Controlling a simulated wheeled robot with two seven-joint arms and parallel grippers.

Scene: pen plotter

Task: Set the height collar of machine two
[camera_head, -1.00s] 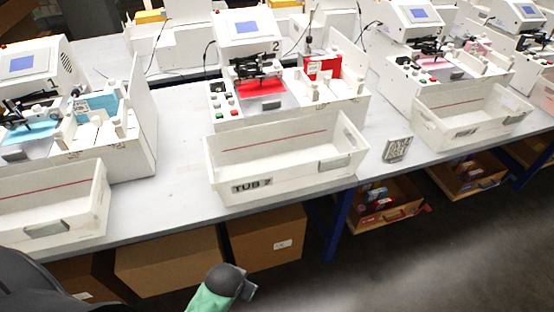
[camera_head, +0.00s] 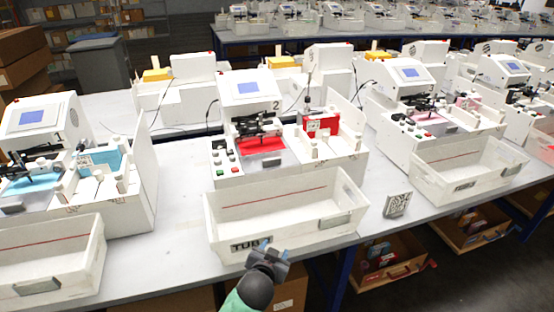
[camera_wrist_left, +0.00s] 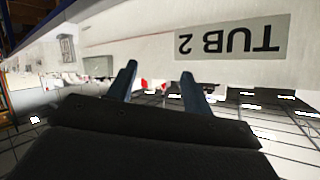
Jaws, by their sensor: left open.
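Machine two (camera_head: 248,110) is white, with a blue screen and the number 2 on its front, and stands mid-table in the head view. It has a red sheet (camera_head: 262,146) on its bed and a dark pen carriage (camera_head: 256,127) above it. The height collar is too small to make out. My left gripper (camera_head: 268,247) is open and empty in front of the white tub marked TUB 2 (camera_head: 285,208), below the machine. In the left wrist view its two fingers (camera_wrist_left: 160,80) are apart, with the tub's label (camera_wrist_left: 232,38) beyond them. My right gripper is not in view.
Machine one (camera_head: 40,150) with a blue sheet stands at left, and another machine (camera_head: 415,95) at right. A white tub (camera_head: 50,262) stands at front left, another (camera_head: 470,170) at right. A small patterned plate (camera_head: 397,204) lies on the table. Bare table shows left of TUB 2.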

